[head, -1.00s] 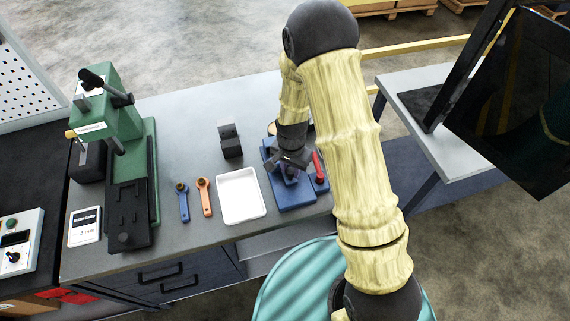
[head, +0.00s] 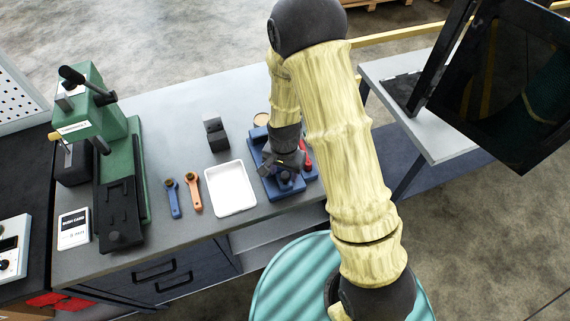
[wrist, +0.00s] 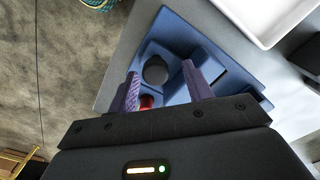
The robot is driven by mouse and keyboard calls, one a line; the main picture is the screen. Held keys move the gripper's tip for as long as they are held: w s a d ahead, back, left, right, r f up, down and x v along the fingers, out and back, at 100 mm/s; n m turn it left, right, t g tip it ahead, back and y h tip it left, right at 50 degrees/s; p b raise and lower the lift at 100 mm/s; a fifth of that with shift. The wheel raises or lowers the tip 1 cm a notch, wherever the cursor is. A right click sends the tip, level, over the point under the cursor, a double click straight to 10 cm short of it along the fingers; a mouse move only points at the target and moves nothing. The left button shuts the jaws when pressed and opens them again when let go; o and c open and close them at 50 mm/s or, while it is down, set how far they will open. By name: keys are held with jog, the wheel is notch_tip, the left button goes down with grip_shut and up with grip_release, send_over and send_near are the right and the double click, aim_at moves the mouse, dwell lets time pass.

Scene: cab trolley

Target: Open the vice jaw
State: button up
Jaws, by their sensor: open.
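The blue vice (head: 262,185) sits on the grey bench near its right end, with a red handle (head: 307,160) on its right side. My gripper (head: 284,168) is over the vice and hides part of it. In the wrist view, the two purple fingers of my gripper (wrist: 164,88) are apart with nothing held between them. The blue vice body (wrist: 175,38) lies beyond them, with a dark round part (wrist: 155,72) between the fingertips. A bit of red (wrist: 147,102) shows low between the fingers. Whether the fingers touch the vice I cannot tell.
A white tray (head: 231,190) is left of the vice, then an orange wrench (head: 193,192) and a blue wrench (head: 173,198). A dark block (head: 215,134) stands behind the tray. A green press (head: 115,165) stands further left. A dark screen (head: 500,90) is at right.

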aim_at(285, 173)
jog(key=shift+r, duration=0.5)
notch_tip(285, 173, up, 16)
jog(key=b, duration=0.2)
jog(key=shift+r, duration=0.25)
jog(key=shift+d, duration=0.2)
jog(key=s+d+n+t, duration=0.2)
jog(key=s+d+n, duration=0.3)
jog(key=s+d, duration=0.3)
jog(key=d, duration=0.3)
jog(key=shift+s+n+t, duration=0.3)
jog(key=shift+n, duration=0.1)
jog(key=shift+f, duration=0.1)
dwell(1.2)
jog(key=shift+s+d, duration=0.1)
jog(key=shift+s, duration=0.05)
